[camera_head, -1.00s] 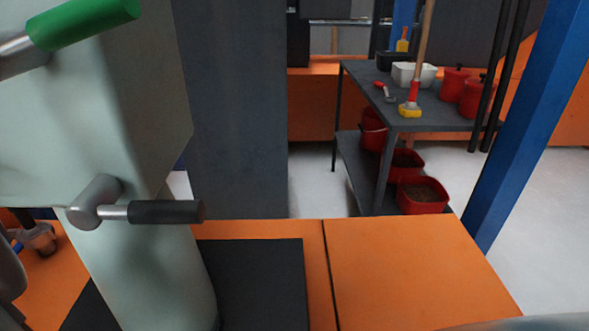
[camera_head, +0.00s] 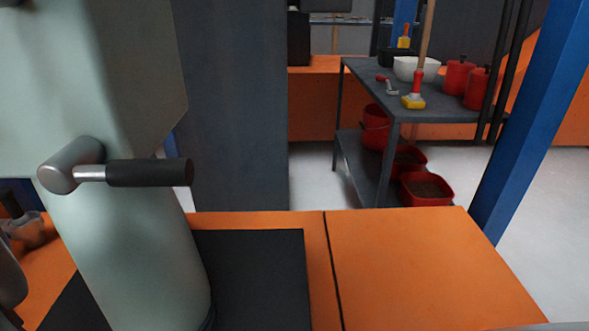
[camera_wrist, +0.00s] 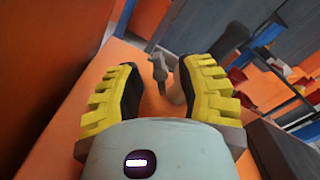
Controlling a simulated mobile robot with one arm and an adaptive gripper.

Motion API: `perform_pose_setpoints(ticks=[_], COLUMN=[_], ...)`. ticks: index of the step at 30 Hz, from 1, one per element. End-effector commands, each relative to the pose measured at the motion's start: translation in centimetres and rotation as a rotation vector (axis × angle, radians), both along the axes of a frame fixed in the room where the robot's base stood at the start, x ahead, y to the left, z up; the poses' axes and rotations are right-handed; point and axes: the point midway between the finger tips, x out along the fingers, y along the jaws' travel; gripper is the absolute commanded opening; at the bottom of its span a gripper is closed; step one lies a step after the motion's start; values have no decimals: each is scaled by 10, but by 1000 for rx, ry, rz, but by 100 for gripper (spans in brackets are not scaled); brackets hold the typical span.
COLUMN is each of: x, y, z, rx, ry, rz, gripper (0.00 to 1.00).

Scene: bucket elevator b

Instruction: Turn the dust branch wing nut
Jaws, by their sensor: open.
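My gripper (camera_wrist: 160,95) shows in the wrist view with its two yellow-and-black fingers spread apart. A small grey fitting (camera_wrist: 159,66) shows beyond the gap between the fingers, over an orange surface. I cannot tell whether it is the dust branch wing nut, and no contact with it is visible. In the head view a pale grey-green body (camera_head: 125,240) fills the left side. A lever with a black grip (camera_head: 148,173) sticks out from it to the right. My gripper does not show in the head view, and I cannot make out a wing nut there.
An orange deck (camera_head: 425,255) with a dark panel (camera_head: 255,275) lies in front. Behind it stand a dark grey column (camera_head: 230,110) and a grey shelf (camera_head: 455,116) with red containers. A blue post (camera_head: 530,120) rises at right. Pale floor is clear between column and shelf.

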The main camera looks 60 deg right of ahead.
Motion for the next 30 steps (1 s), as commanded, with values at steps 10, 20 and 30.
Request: perform_pose_setpoints(ticks=[10, 20, 30], x=[3, 3, 3], y=[-5, -5, -4], z=[0, 1, 1], rx=[0, 0, 0], ry=[0, 0, 0], rz=[-3, -3, -2], gripper=[37, 9, 0])
